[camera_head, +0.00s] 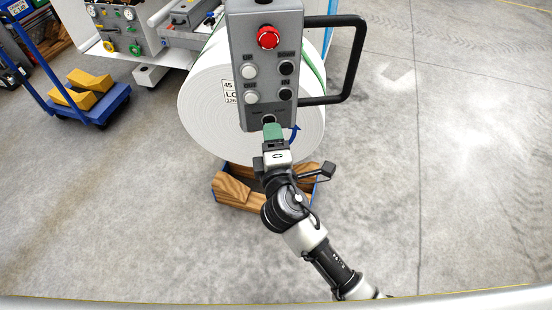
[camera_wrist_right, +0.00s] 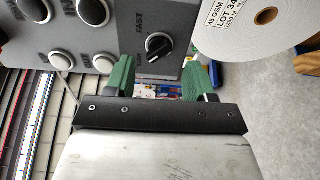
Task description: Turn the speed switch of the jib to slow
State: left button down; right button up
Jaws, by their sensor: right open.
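The grey jib control box (camera_head: 266,45) hangs at the top centre of the head view. Its speed switch (camera_wrist_right: 158,46) is a black rotary knob with a light ring, near the box's lower end. FAST is printed beside the knob; I cannot surely read the knob's setting. The switch (camera_head: 269,118) is partly hidden by my gripper in the head view. My right gripper (camera_head: 273,131) is at the box's lower end. In the wrist view its green fingers (camera_wrist_right: 158,66) are open, short of the knob and on either side of it, with nothing between them. My left gripper is not in view.
A red stop button (camera_head: 268,37) and several black and white push buttons (camera_head: 286,67) sit above the switch. A black handle (camera_head: 350,60) sticks out right. A large white roll (camera_head: 205,120) stands behind on a wooden cradle (camera_head: 235,192). The floor at right is clear.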

jog(key=s+b, duration=0.1)
jog(key=s, duration=0.5)
jog(key=shift+s+d+b, duration=0.3)
jog(key=shift+d+b, duration=0.05)
jog(key=shift+d, duration=0.05)
jog(key=shift+f, duration=0.1)
